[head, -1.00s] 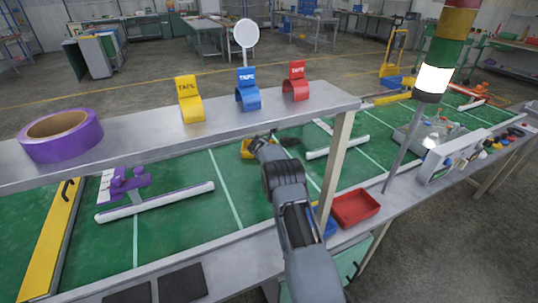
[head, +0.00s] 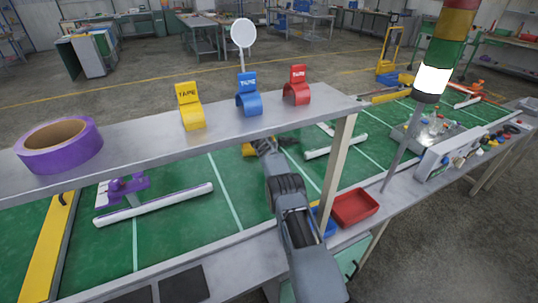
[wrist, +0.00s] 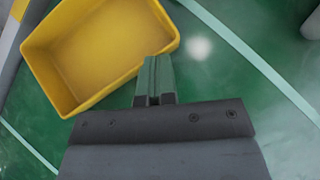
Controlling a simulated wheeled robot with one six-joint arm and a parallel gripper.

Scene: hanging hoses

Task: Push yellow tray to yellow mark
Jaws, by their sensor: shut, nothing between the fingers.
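The yellow tray (wrist: 92,45) is empty and lies on the green surface at the upper left of the wrist view. In the head view only a small part of the tray (head: 248,150) shows, below the shelf edge and partly behind my arm. My gripper (wrist: 155,68) is shut and empty. Its fingertips overlap the tray's near right side in the wrist view; I cannot tell whether they touch it. The gripper's end (head: 265,146) is mostly hidden in the head view. I cannot make out a yellow mark for certain.
A raised grey shelf (head: 225,125) with tape holders and a purple tape roll (head: 60,145) crosses in front, with a post (head: 338,165) right of my arm. A red bin (head: 354,208) and a blue bin stand near my arm. White bars lie on the green surface.

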